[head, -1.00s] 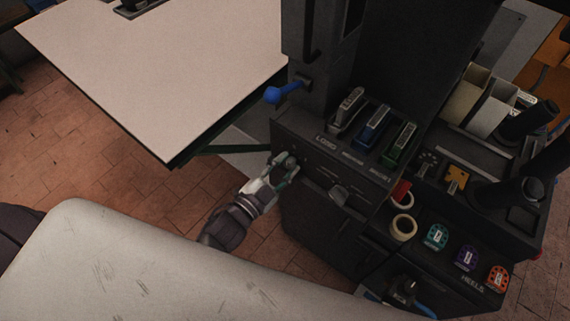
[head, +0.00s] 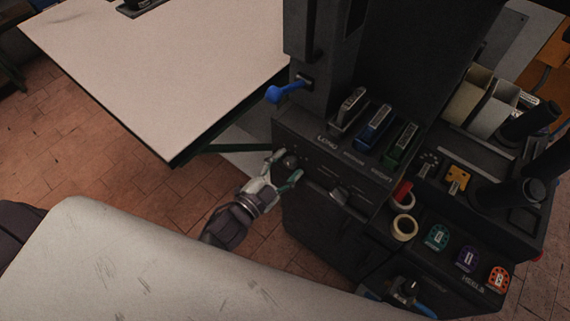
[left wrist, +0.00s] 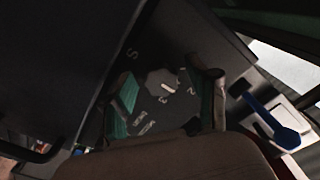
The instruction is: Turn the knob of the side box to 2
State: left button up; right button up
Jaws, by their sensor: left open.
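The dark side box (head: 314,165) has a round knob (head: 290,161) at the left of its front face. In the left wrist view the grey knob (left wrist: 160,82) carries a pale pointer mark, with small white figures on the panel around it. The figures are too dim to tell surely which one the mark points to. My left gripper (head: 283,168) is open in front of the knob. In the left wrist view its green-padded fingers (left wrist: 165,102) stand on either side of the knob, apart from it. My right gripper is not in view.
A second control (head: 340,195) sits further right on the box front. Black, blue (head: 374,127) and green cartridges stand on top. Tape rolls (head: 404,228) and coloured heel pieces lie right. A pale table (head: 160,80) stands behind left.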

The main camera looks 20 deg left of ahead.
pick_arm(q)
jog(key=v, duration=1.2)
